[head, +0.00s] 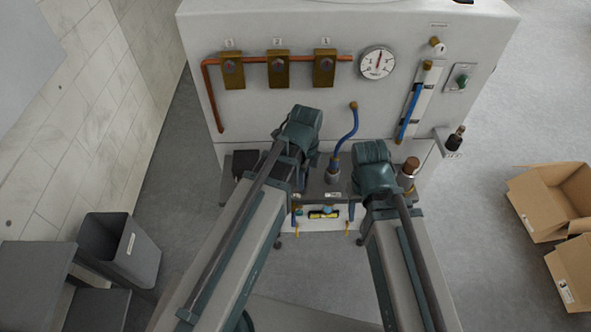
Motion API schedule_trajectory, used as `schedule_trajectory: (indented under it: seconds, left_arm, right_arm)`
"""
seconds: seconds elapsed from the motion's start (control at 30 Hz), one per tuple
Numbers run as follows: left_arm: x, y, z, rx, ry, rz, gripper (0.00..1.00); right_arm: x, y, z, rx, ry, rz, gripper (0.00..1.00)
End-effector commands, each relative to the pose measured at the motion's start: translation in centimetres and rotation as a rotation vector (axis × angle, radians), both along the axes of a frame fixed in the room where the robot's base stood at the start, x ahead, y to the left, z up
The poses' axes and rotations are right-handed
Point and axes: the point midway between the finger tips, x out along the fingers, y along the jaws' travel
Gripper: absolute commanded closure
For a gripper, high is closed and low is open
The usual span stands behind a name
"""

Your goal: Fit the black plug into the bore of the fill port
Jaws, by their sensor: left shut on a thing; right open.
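My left gripper (301,130) is over the left-middle of the shelf in front of the washer. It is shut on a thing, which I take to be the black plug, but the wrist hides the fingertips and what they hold. My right gripper (373,165) is open, further right over the shelf, its fingertips also hidden. I cannot pick out the bore of the fill port. A grey fitting (333,174) with a blue hose stands between the grippers. A labelled black-topped fitting (455,139) sticks out at the washer's right side.
The white washer (290,115) carries a copper pipe (208,95), brass valves (278,72) and a round gauge (377,63). A brown-capped bottle (410,168) stands right of my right gripper, a dark block (245,163) at the shelf's left. Cardboard boxes (548,205) and a grey bin (118,250) flank the floor.

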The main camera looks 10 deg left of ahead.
Motion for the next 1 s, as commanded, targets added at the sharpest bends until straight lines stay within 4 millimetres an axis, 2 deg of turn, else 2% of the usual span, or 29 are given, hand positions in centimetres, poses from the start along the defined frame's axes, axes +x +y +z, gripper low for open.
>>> schedule_trajectory:
  seconds: [0.03, 0.1, 0.23, 0.4, 0.67, 1.0]
  left_arm:
    - [2.1, 1.0, 2.6, 0.000, 0.000, 0.016, 1.00]
    - [3.6, 2.2, 3.9, 0.000, 0.000, 0.030, 1.00]
    - [5.7, 4.0, 5.6, 0.000, 0.000, 0.051, 1.00]
    - [6.7, 5.1, 6.3, 0.000, 0.000, 0.061, 1.00]
    - [6.7, 5.2, 5.4, 0.000, 0.000, 0.062, 1.00]
    - [6.7, 5.2, 0.4, 0.000, 0.000, 0.062, 1.00]
  right_arm:
    - [0.0, 0.0, 2.6, 0.000, 0.000, 0.000, 0.49]
    - [0.0, 0.0, 3.9, 0.000, 0.000, 0.000, 0.49]
    - [0.0, 0.0, 5.6, 0.000, 0.000, 0.000, 0.49]
    - [0.0, 0.0, 6.3, 0.000, 0.000, 0.000, 0.49]
    - [0.0, 0.0, 5.4, 0.000, 0.000, 0.000, 0.49]
    - [0.0, 0.0, 0.4, 0.000, 0.000, -0.001, 0.49]
